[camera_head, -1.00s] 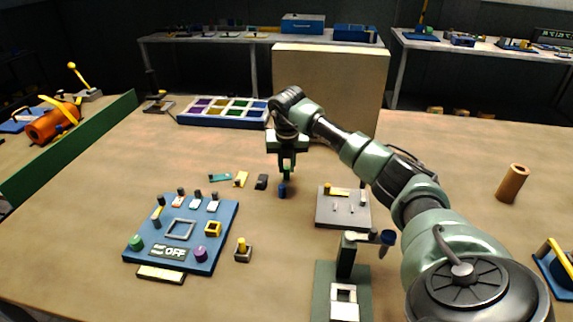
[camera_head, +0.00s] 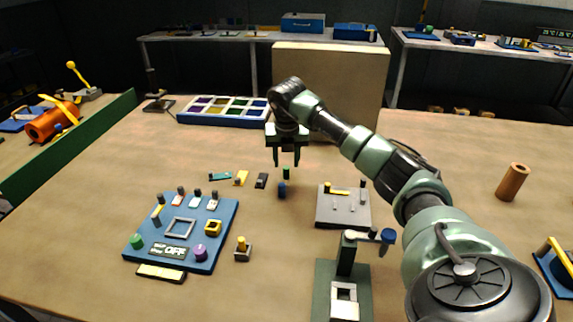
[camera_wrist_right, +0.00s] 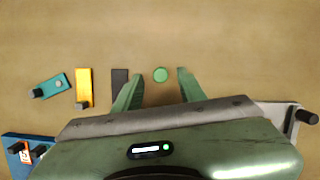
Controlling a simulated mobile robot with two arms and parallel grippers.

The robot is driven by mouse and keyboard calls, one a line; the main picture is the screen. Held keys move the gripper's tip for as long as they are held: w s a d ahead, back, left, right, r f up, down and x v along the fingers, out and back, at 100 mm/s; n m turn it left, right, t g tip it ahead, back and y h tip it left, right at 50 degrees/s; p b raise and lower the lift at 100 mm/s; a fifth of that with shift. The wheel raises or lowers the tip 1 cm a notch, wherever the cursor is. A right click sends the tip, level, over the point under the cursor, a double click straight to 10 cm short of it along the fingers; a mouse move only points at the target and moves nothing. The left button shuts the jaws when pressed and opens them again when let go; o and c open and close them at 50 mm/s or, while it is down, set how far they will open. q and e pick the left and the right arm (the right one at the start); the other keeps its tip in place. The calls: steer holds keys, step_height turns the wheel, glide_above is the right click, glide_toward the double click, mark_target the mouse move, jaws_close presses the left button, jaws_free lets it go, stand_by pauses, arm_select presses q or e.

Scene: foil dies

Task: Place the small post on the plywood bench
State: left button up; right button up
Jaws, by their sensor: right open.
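My right gripper (camera_head: 286,161) is open and empty, a little above the green post. In the right wrist view the round green top of the post (camera_wrist_right: 160,74) shows between the two spread fingers, touching neither. My left gripper is not in view.
Teal, yellow and black pieces (camera_head: 261,181) lie left of the post. A blue control panel (camera_head: 226,222) is at front left, a grey plate with pegs (camera_head: 330,219) at right. A compartment tray (camera_head: 215,121) and beige box (camera_head: 345,80) stand behind.

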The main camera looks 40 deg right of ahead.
steer(key=v, duration=1)
